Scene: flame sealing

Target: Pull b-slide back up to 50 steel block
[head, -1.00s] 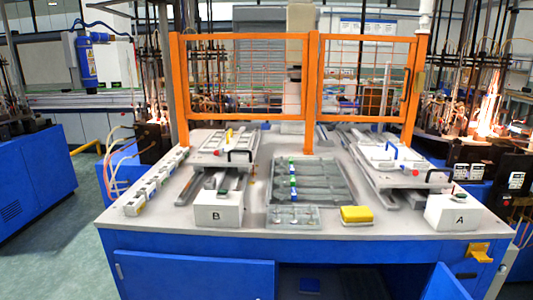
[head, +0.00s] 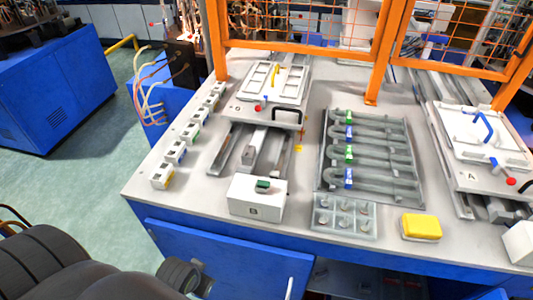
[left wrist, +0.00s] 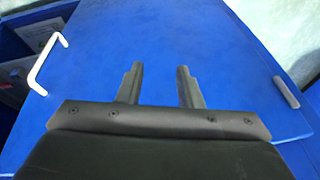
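The B-slide (head: 270,87) is a white plate with a yellow-handled part, a red-tipped lever and a black bow handle (head: 289,112) at its front right corner. It sits towards the back of its rails (head: 222,152). A grey steel-like block (head: 248,154) shows on the rails in front of it; I cannot read any marking on it. The white box marked B (head: 257,198) stands at the front of the rails. My left gripper (left wrist: 160,66) is open and empty, facing a blue cabinet door, low at the head view's lower left. My right gripper is not in view.
The A-slide (head: 485,135) stands at right. Between the slides lie a grey tray (head: 322,160) with tubes, a small parts tray (head: 345,236) and a yellow sponge-like block (head: 421,227). Small boxes (head: 176,152) line the left edge. An orange fence (head: 300,50) stands behind.

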